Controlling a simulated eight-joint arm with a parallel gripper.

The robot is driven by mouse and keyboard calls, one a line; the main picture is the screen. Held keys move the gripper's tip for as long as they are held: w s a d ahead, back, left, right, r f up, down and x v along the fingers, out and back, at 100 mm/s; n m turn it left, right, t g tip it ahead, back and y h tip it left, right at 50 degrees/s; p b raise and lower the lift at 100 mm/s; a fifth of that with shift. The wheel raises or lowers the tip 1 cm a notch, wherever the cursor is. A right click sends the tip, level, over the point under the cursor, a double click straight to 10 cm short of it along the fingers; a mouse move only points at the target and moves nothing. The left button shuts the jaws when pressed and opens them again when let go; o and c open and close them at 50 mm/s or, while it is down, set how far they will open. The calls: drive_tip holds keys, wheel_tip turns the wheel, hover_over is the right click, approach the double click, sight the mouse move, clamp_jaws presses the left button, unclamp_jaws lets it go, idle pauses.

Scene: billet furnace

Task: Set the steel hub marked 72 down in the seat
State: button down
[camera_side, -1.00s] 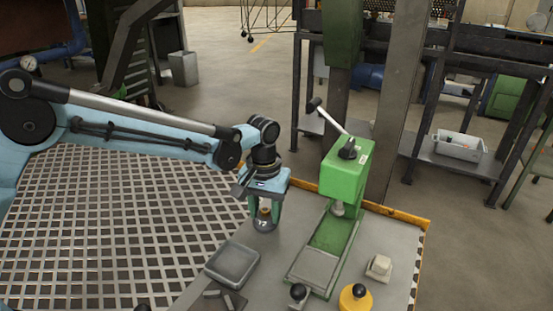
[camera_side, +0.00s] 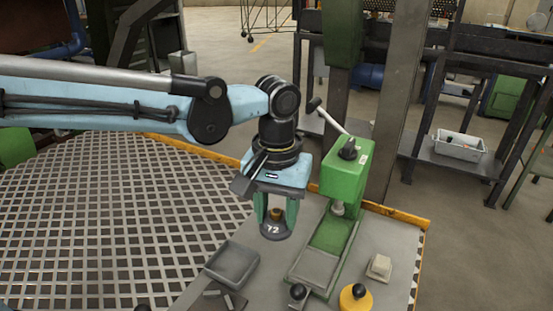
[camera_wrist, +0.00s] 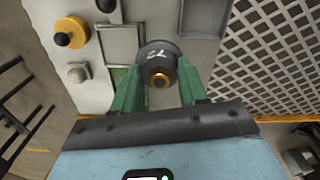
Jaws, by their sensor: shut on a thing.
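The dark steel hub (camera_side: 274,231), marked 72 in white and with a brass-coloured centre, hangs upright in my gripper (camera_side: 275,218). The two green fingers are shut on it from both sides. It also shows in the wrist view (camera_wrist: 156,50) between the fingers (camera_wrist: 158,78), its mark facing away from my wrist. In the side view the hub appears above the bench, between the grey square tray (camera_side: 232,264) and the green press (camera_side: 345,175). I cannot tell which part is the seat.
The press has a long green base with a grey plate (camera_side: 316,268). A black knob (camera_side: 298,292), a yellow piece with a black knob (camera_side: 354,296) and a pale block (camera_side: 379,267) stand near it. A dark piece (camera_side: 222,300) lies at the bench's front. Grating (camera_side: 100,220) spreads left.

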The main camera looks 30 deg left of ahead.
drive_tip(key=s+d+r+n, duration=0.3)
drive_tip(key=s+d+n, duration=0.3)
drive_tip(key=s+d, duration=0.4)
drive_tip(key=shift+n, duration=0.3)
drive_tip(key=w+a+f, duration=0.1)
drive_tip(key=w+f, duration=0.1)
drive_tip(key=w, duration=0.1)
drive_tip(key=w+a+f, duration=0.1)
drive_tip(key=w+f, duration=0.1)
drive_tip(key=w, duration=0.2)
drive_tip(key=w+a+f, duration=0.1)
drive_tip(key=w+f, duration=0.1)
drive_tip(key=w, duration=0.2)
drive_tip(key=shift+w+f, duration=0.2)
drive_tip(key=shift+f, duration=2.25)
drive_tip(key=c, duration=0.6)
unclamp_jaws()
drive_tip(key=shift+f, duration=0.15)
